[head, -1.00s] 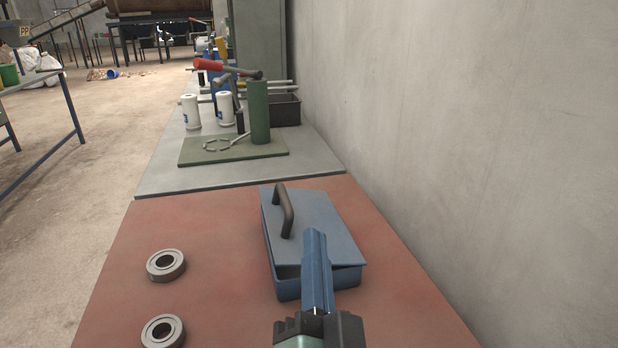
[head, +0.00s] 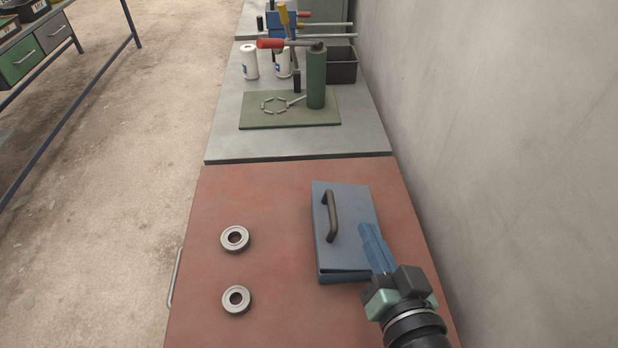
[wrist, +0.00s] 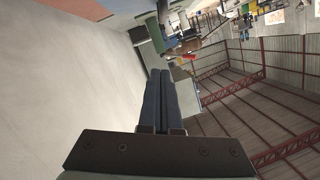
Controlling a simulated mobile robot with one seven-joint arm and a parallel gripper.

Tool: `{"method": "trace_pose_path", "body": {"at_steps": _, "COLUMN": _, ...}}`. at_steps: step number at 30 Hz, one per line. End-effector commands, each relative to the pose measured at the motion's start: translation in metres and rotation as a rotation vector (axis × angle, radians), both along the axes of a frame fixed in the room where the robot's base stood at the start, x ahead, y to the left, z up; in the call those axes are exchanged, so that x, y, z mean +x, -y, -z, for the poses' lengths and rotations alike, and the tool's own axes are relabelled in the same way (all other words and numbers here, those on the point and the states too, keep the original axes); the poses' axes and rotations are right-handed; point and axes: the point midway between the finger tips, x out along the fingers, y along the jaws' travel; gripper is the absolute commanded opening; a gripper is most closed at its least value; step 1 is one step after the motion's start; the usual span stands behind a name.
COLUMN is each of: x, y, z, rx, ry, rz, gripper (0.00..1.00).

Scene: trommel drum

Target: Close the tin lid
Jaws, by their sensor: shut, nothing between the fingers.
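The blue tin (head: 330,280) stands on the red bench top, near its right side. Its flat blue lid (head: 345,205) carries a dark arched handle (head: 331,215) and lies low over the tin. A narrow dark line shows under the lid's near edge, so I cannot tell whether it sits fully down. My gripper (head: 368,232) is shut and empty, its blue fingers overlapping the lid's right near part in the head view. I cannot tell whether they touch it. In the wrist view the shut fingers (wrist: 159,80) show, without a clear sight of the tin.
Two metal rings (head: 235,239) (head: 236,299) lie on the red bench (head: 275,270), left of the tin. A grey bench behind holds a green cylinder (head: 316,80) on a green mat (head: 265,120). A concrete wall (head: 500,150) rises close on the right.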

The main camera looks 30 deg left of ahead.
Motion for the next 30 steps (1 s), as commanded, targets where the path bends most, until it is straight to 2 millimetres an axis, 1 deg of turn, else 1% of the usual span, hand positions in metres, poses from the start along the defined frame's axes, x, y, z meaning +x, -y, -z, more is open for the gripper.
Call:
{"method": "trace_pose_path", "body": {"at_steps": 1, "x": 0.001, "y": 0.003, "z": -0.002, "rx": -0.004, "ry": -0.003, "rz": 0.003, "gripper": 0.00}}
{"method": "trace_pose_path", "body": {"at_steps": 3, "x": 0.003, "y": 0.001, "z": 0.000, "rx": -0.005, "ry": -0.004, "rz": 0.002, "gripper": 0.00}}
{"method": "trace_pose_path", "body": {"at_steps": 8, "x": 0.018, "y": -0.013, "z": 0.004, "rx": -0.005, "ry": -0.003, "rz": -0.001, "gripper": 0.00}}
{"method": "trace_pose_path", "body": {"at_steps": 15, "x": 0.057, "y": -0.045, "z": 0.014, "rx": -0.005, "ry": -0.002, "rz": -0.002, "gripper": 0.00}}
{"method": "trace_pose_path", "body": {"at_steps": 19, "x": 0.076, "y": -0.061, "z": 0.020, "rx": -0.005, "ry": -0.002, "rz": -0.001, "gripper": 0.00}}
{"method": "trace_pose_path", "body": {"at_steps": 21, "x": 0.072, "y": -0.065, "z": 0.034, "rx": -0.004, "ry": -0.008, "rz": 0.001, "gripper": 0.00}}
{"method": "trace_pose_path", "body": {"at_steps": 24, "x": 0.069, "y": -0.070, "z": 0.046, "rx": -0.004, "ry": -0.006, "rz": 0.001, "gripper": 0.00}}
{"method": "trace_pose_path", "body": {"at_steps": 30, "x": 0.066, "y": -0.074, "z": 0.058, "rx": -0.003, "ry": -0.005, "rz": 0.003, "gripper": 0.00}}
